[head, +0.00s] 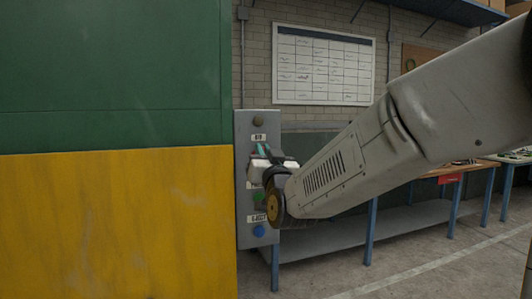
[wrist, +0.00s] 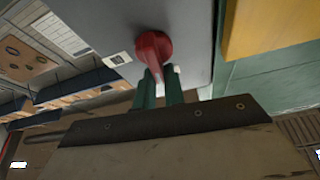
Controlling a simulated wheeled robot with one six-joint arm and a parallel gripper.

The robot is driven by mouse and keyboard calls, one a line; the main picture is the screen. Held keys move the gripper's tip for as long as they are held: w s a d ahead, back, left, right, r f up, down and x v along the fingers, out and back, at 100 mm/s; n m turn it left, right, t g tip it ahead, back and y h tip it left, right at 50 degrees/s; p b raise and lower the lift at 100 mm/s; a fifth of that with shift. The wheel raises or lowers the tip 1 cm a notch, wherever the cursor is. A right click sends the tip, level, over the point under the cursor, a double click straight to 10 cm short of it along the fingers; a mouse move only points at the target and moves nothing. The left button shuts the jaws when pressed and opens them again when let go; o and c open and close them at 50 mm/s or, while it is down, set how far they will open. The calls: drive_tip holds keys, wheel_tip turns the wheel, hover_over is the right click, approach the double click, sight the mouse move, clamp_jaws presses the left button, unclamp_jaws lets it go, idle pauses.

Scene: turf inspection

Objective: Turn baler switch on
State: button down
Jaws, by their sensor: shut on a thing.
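The baler's switch is a red rotary knob (wrist: 152,48) on a grey control panel (wrist: 185,30), seen in the wrist view. The two green fingers of my gripper (wrist: 162,78) are shut on the knob's lower part. In the head view the same panel (head: 243,180) is upright at the right edge of the green and yellow baler (head: 115,200). My gripper (head: 262,152) reaches its upper half there, and my wrist and fingers hide the red knob. A small white label (wrist: 118,59) sits beside the knob in the wrist view; its text is unreadable.
Below my gripper on the panel are a green button (head: 259,197) and a blue button (head: 259,231); a dark round part (head: 258,121) is above. A workbench with blue legs (head: 369,232) stands behind my arm. A whiteboard (head: 323,66) hangs on the brick wall.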

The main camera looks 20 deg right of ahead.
drive_tip(key=shift+d+f+m+g+h, duration=0.3)
drive_tip(key=shift+m+g+h, duration=0.7)
drive_tip(key=shift+m, duration=2.35)
drive_tip(key=shift+d+f+m+g+h, duration=0.1)
drive_tip(key=shift+f+m+g+h, duration=0.6)
drive_tip(key=shift+m, duration=2.7)
drive_tip(key=shift+d+f+m+g+h, duration=0.15)
drive_tip(key=shift+m+g+h, duration=1.05)
drive_tip(key=shift+m, duration=2.15)
drive_tip(key=shift+r, duration=0.1)
drive_tip(key=c, duration=1.5)
unclamp_jaws()
drive_tip(key=shift+a, duration=0.15)
drive_tip(key=shift+r, duration=0.1)
drive_tip(key=shift+d, duration=0.2)
